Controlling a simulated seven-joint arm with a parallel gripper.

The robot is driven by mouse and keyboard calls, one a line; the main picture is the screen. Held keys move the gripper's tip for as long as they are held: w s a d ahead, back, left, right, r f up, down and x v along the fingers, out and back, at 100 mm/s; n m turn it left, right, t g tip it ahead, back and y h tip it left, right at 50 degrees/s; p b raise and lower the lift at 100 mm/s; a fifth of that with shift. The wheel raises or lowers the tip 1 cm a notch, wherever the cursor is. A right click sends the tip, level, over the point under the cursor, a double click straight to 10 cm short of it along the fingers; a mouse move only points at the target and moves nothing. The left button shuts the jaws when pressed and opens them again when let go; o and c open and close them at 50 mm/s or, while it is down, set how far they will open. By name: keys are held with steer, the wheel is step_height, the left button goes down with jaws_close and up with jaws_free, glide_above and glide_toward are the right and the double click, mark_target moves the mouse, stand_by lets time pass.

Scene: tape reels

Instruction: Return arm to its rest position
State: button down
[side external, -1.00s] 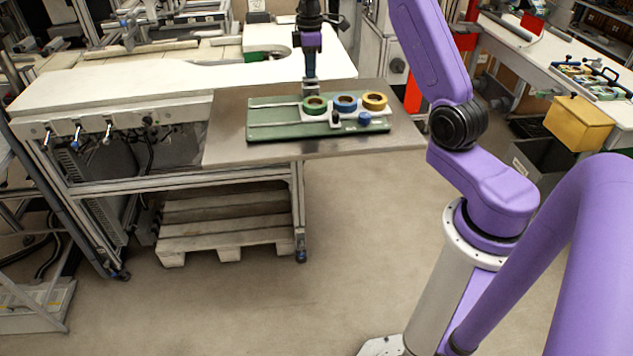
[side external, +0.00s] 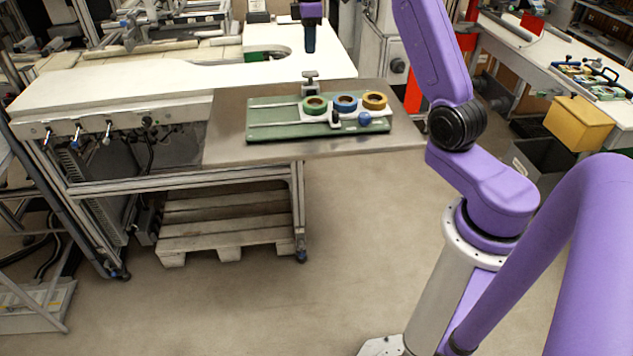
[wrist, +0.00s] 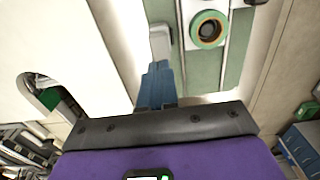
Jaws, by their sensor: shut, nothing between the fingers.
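My gripper (side external: 309,46) hangs in the air above the back edge of the metal plate, with its fingers together and nothing held. In the wrist view its blue fingers (wrist: 157,82) are close together. The green reel also shows in the wrist view (wrist: 222,36). A small upright metal and dark piece (side external: 310,82) stands behind the green reel, below my gripper and apart from it.
The metal plate (side external: 225,135) sits on the white workbench (side external: 100,88). A blue knob (side external: 365,119) and a black knob (side external: 336,117) stand at the board's front. Air around my gripper looks clear.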

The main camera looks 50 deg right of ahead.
steer(key=s+a+n, duration=0.1)
steer(key=s+a, duration=0.6)
steer(key=a, duration=0.5)
steer(key=s+a+n, duration=0.1)
steer(key=s+a, duration=0.6)
steer(key=a, duration=0.5)
steer(key=s+a+f, duration=0.1)
steer(key=s+f, duration=0.1)
steer(key=s, duration=1)
steer(key=s+f+n, duration=0.1)
steer(key=s+f, duration=0.1)
steer(key=s, duration=1.1)
steer(key=shift+a+f+n, duration=0.3)
steer(key=shift+a, duration=0.05)
steer(key=shift+w, duration=0.1)
